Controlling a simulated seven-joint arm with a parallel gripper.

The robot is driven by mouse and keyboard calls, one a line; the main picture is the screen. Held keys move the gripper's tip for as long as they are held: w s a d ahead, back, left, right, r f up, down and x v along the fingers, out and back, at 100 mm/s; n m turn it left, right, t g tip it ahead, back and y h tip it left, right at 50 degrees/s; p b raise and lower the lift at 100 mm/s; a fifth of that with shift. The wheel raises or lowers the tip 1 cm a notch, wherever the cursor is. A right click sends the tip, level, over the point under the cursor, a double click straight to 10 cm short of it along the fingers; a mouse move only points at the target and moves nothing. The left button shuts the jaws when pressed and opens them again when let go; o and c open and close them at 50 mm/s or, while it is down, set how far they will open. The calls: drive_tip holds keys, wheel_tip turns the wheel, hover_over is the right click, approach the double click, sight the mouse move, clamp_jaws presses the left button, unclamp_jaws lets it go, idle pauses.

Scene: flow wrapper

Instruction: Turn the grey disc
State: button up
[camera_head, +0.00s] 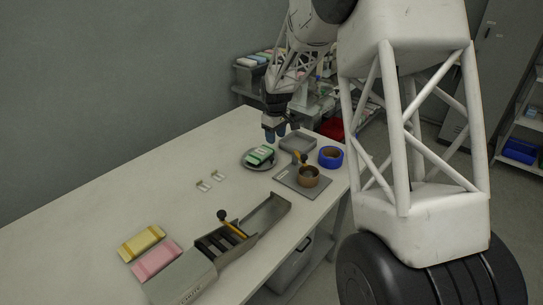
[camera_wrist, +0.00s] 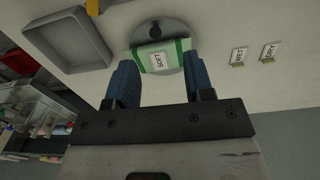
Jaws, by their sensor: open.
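The grey disc (camera_head: 246,161) lies on the white table, below and just left of my gripper (camera_head: 276,138) in the head view. A green packet (camera_head: 261,154) with a white label lies on the disc. In the wrist view the disc (camera_wrist: 178,30) shows beyond my fingertips, with a dark knob (camera_wrist: 155,32) standing on it beside the green packet (camera_wrist: 180,47). The near part of the disc is hidden under the packet.
A grey tray (camera_head: 298,144), a blue ring (camera_head: 330,157) and a brown cup (camera_head: 308,177) on a grey plate stand right of the disc. Two small tags (camera_head: 203,186) (camera_head: 218,175) stand left. The wrapper (camera_head: 182,279) with its black-knobbed lever (camera_head: 222,215), and yellow (camera_head: 141,243) and pink (camera_head: 157,260) packets, are nearer.

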sight(271, 158)
drive_tip(key=shift+n, duration=0.4)
drive_tip(key=w+f, duration=0.1)
drive_tip(key=f, duration=0.1)
drive_tip(key=w+a+f, duration=0.1)
drive_tip(key=w+f, duration=0.1)
drive_tip(key=shift+w+a, duration=0.1)
drive_tip(key=shift+w, duration=0.1)
drive_tip(key=shift+f, duration=3.85)
clamp_jaws()
